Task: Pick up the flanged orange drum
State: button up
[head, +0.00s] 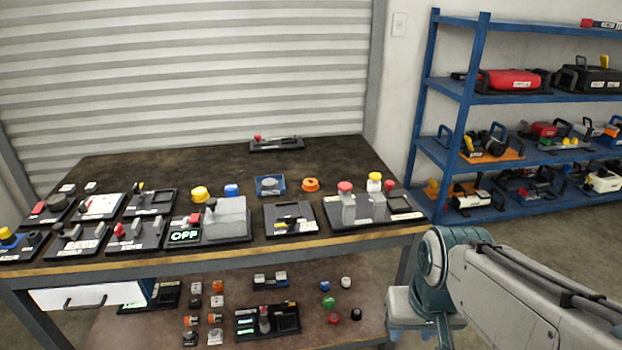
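A short round orange piece (310,184) with a wider rim at its base sits on the dark tabletop, right of the middle; it looks like the flanged orange drum. It stands apart from its neighbours, and nothing covers it. Small orange pieces (217,287) also lie on the lower shelf, too small to make out well. My arm (500,295) reaches in from the lower right, in front of the table's right end. Its bent wrist part shows low in the picture, well away from the orange piece. My gripper's fingers are not visible.
A blue tray (270,186) with a grey knob is left of the orange piece. A panel with red and yellow buttons (375,205) is to its right, a black switch plate (289,219) in front. The tabletop behind is mostly clear. Blue shelving (465,95) stands at right.

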aim_at(310, 185)
jog(key=u, duration=0.4)
jog(key=i, duration=1.35)
jog(key=u, duration=0.05)
